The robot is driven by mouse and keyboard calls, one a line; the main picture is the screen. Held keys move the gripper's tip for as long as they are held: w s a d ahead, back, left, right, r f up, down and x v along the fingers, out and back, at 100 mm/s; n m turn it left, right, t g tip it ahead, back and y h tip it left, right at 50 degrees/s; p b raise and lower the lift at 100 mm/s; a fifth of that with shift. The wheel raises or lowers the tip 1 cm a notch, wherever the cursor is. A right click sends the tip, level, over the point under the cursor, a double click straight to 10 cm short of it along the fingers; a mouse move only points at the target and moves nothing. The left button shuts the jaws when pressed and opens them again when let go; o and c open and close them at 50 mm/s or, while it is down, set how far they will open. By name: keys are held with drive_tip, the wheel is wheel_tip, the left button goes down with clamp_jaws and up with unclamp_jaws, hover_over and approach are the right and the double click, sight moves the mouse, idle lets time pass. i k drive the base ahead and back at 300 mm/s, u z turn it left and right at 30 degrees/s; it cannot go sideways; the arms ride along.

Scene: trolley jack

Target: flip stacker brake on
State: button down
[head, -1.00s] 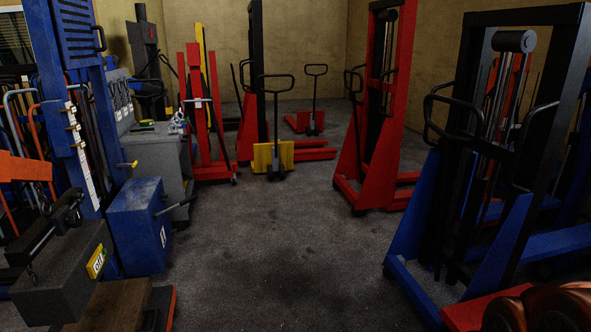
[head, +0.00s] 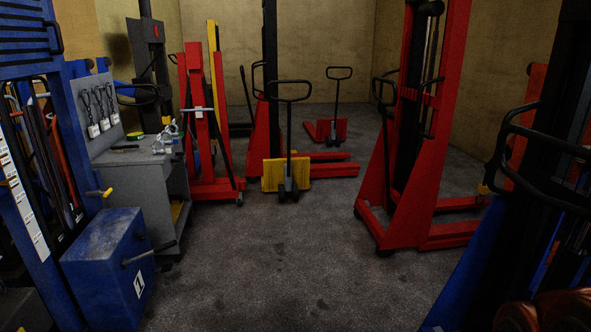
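Several stackers stand in the head view. A tall red stacker (head: 412,196) is right of centre, with a black handle (head: 384,90) on its near side. A blue stacker (head: 470,262) is close at the right edge, with a looped black handle (head: 505,135). Another red stacker (head: 262,140) with a black mast stands farther back. I cannot tell which stacker the task means, and I cannot make out a brake or its position on any of them.
A yellow pallet truck (head: 287,175) stands mid-room, with a red one (head: 327,130) behind it. On the left are a grey workbench (head: 140,190), a blue box marked 1 (head: 108,265) with a protruding lever, and a blue frame (head: 30,220). The middle floor (head: 280,265) is clear.

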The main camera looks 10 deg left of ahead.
sight(166, 268)
drive_tip(key=u, duration=0.2)
drive_tip(key=i, duration=1.75)
drive_tip(key=u, duration=1.05)
drive_tip(key=i, duration=1.55)
drive_tip(key=u, duration=1.4)
drive_tip(key=i, duration=0.95)
drive_tip(key=u, duration=0.35)
